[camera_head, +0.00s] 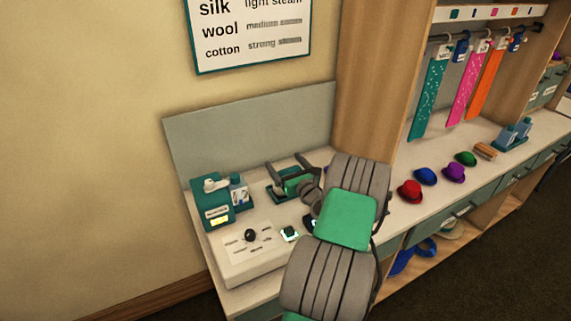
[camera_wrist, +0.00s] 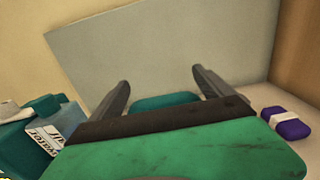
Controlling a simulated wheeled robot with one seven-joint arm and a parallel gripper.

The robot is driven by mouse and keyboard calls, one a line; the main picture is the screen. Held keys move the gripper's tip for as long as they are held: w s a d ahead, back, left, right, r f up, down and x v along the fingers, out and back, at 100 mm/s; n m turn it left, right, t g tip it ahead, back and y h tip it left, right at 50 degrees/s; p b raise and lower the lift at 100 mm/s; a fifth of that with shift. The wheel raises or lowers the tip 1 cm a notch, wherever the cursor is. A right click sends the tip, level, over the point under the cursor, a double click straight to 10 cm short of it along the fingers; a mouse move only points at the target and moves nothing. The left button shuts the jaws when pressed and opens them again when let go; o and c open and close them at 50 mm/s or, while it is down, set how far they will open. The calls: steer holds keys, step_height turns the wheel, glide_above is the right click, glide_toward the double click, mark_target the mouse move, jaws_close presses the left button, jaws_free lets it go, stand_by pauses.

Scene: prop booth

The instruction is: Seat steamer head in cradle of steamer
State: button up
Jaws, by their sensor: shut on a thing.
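My gripper (camera_head: 288,165) is to the right of the box, over a dark teal base. In the wrist view its two dark fingers (camera_wrist: 160,90) stand wide apart, with a teal thing (camera_wrist: 165,100) between them. The gripper is shut on this thing, mostly hidden behind my green palm, so I cannot tell what it is.
A water bottle (camera_head: 239,193) stands beside the box. A white panel with a black knob (camera_head: 250,235) lies in front. A purple block with a white band (camera_wrist: 287,123) is on the right. A grey backboard (camera_head: 250,130) rises behind. Coloured hats (camera_head: 410,191) stand farther right.

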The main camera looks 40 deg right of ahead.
stand_by(0.4)
steer(key=shift+f+b, duration=0.45)
steer(key=shift+f, duration=0.1)
steer(key=o, duration=1.8)
steer(key=shift+c, duration=0.2)
steer(key=shift+o, duration=0.2)
steer(key=shift+f, duration=0.1)
